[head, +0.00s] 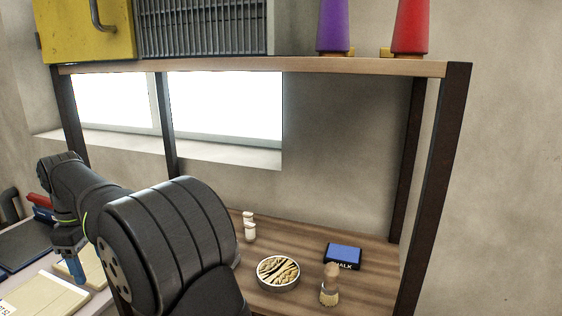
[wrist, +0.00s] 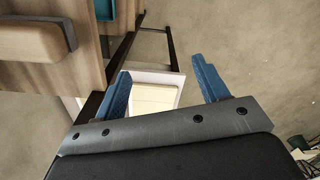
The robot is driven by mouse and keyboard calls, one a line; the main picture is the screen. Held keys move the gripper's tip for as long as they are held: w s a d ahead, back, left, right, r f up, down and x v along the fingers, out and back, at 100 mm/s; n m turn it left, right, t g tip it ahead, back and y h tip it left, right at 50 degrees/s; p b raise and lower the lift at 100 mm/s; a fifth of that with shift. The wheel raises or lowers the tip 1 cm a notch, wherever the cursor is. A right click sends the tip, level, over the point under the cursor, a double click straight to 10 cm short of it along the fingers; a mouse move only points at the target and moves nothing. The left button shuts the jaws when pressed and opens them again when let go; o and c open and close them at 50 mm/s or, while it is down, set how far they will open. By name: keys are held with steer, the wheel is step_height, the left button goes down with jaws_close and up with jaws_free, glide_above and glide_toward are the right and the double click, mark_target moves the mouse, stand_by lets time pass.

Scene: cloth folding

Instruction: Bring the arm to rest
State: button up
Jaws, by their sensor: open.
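My gripper (wrist: 160,88) has two blue fingers, spread apart with nothing between them in the wrist view. Behind the gap a pale cream, flat thing (wrist: 153,98) shows on a white surface below; I cannot tell if it is folded cloth. In the head view my dark arm fills the lower left, and a blue finger of my gripper (head: 77,266) hangs down at the far left. A cream flat piece (head: 45,297) lies on the pale table (head: 101,299) below it. The arm hides part of the table.
A wooden shelf (head: 375,283) to the right of my arm holds a white figure (head: 249,227), a round tin (head: 278,272), a brush (head: 330,285) and a blue chalk box (head: 343,256). A dark upright post (head: 432,180) stands at right. Purple (head: 334,27) and red cones (head: 410,27) stand above.

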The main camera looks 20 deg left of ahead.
steer(key=s+d+f+m, duration=0.1)
steer(key=s+d+m, duration=0.1)
steer(key=s+m, duration=0.3)
steer(key=s+d+f+m, duration=0.1)
steer(key=s+d+m, duration=0.2)
steer(key=s+m, duration=0.2)
steer(key=shift+s+d+f, duration=0.15)
steer(key=shift+s+f, duration=0.2)
steer(key=shift+s, duration=1.05)
